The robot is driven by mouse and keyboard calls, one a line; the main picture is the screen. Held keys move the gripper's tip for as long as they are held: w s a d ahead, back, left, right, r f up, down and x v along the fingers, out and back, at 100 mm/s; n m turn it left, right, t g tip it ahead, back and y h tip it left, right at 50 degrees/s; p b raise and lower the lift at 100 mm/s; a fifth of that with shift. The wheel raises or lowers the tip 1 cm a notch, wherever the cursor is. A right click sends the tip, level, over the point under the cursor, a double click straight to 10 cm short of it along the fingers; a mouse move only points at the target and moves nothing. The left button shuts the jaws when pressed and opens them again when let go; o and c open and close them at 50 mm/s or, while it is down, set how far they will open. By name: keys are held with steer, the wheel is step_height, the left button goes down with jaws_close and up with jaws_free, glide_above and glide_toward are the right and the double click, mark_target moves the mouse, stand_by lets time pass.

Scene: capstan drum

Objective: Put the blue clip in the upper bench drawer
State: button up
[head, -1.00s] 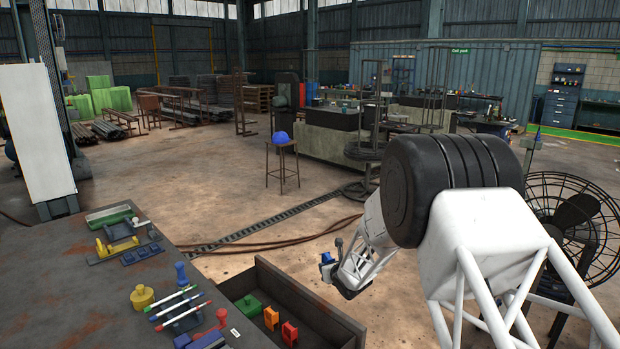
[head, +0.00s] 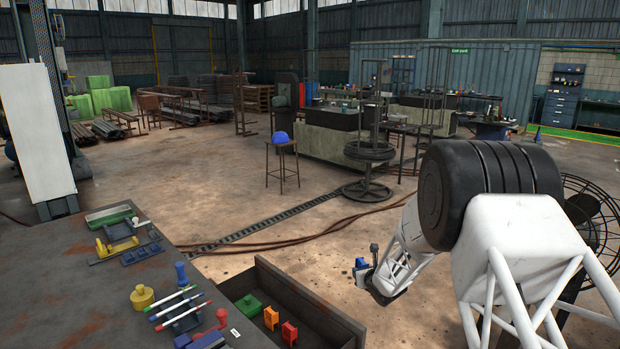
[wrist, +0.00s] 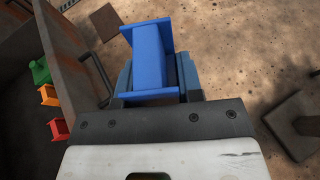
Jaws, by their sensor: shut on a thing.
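The blue clip (wrist: 152,58) is held in my gripper (wrist: 160,80), which is shut on it; the wrist view shows it from above, over the floor. In the head view my gripper (head: 364,272) is right of the open drawer, apart from it, with the clip (head: 361,264) a small blue patch at its tip. The upper bench drawer (head: 318,312) is pulled out from the bench. It holds a green block (head: 248,306), an orange clip (head: 271,318) and a red-orange clip (head: 289,333). In the wrist view the drawer (wrist: 82,62) lies to the left.
The bench top (head: 75,300) carries a yellow knob (head: 142,297), several pens on a rack (head: 184,318), a red knobbed piece (head: 221,318) and a tray (head: 108,215). A large fan (head: 590,225) stands at the right.

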mark_target(328, 304)
stand_by(0.8)
steer(key=shift+s+a, duration=0.3)
steer(key=shift+a, duration=0.2)
steer(key=s+a+n+y, duration=0.1)
steer(key=s+a, duration=0.1)
steer(key=a, duration=0.1)
steer(key=s+a+n+g+y, duration=0.1)
steer(key=s+a, duration=0.2)
steer(key=a, duration=0.1)
steer(key=s+a+n+y, duration=0.1)
steer(key=s+a, duration=0.2)
steer(key=a, duration=0.1)
steer(key=shift+a, duration=0.1)
steer(key=s+a+n+g+y, duration=0.2)
steer(key=s+a, duration=0.6)
steer(key=shift+f+n+y, duration=0.15)
steer(key=shift+n+y, duration=0.15)
steer(key=shift+d, duration=0.1)
step_height(328, 304, down, 6)
steer(key=shift+f, duration=0.15)
